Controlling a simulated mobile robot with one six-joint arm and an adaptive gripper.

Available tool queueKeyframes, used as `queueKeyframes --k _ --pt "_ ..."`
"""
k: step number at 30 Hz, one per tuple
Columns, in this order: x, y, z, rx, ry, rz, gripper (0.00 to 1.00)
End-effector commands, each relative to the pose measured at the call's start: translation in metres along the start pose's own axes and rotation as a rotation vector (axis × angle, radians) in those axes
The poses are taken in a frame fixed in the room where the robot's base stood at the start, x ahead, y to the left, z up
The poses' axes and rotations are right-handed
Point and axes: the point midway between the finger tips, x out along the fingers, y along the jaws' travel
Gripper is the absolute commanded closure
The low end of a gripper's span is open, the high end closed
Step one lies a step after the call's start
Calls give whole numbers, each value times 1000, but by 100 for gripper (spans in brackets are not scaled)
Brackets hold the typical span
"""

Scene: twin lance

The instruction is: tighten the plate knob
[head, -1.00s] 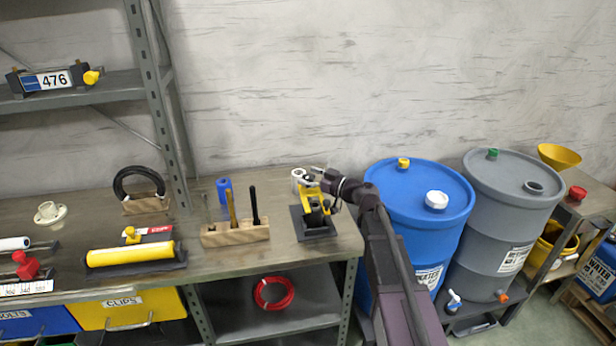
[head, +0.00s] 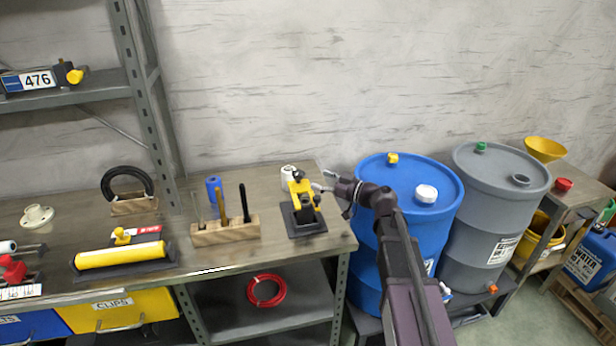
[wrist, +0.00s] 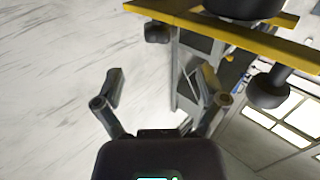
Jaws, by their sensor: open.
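A yellow device (head: 301,190) with dark knobs stands on a black base plate (head: 304,226) near the bench's right end. In the wrist view its yellow frame (wrist: 190,20) crosses the top, with one dark round knob (wrist: 157,33) near the middle and a larger one (wrist: 268,91) at right. My gripper (head: 323,181) is just right of the device's upper part, open and empty. In the wrist view the fingers of my gripper (wrist: 165,82) are spread below the frame, apart from both knobs. A plate marked 476 (head: 38,80) with a yellow side knob (head: 75,76) sits on the shelf.
A wooden block with upright tools (head: 226,232) and a blue cylinder (head: 213,187) stand left of the device. A white roll (head: 288,176) is behind it. A blue drum (head: 404,215) and a grey drum (head: 492,210) stand right of the bench.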

Motion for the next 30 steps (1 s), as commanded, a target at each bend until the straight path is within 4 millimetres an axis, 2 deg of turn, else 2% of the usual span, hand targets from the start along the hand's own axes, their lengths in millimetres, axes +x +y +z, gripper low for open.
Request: queueKeyframes --k 3,10,30 --pt "-18 -1 0 0 0 1 9" --pt "-38 0 0 0 0 0 9" --pt "-42 -2 -4 7 -10 -4 9"
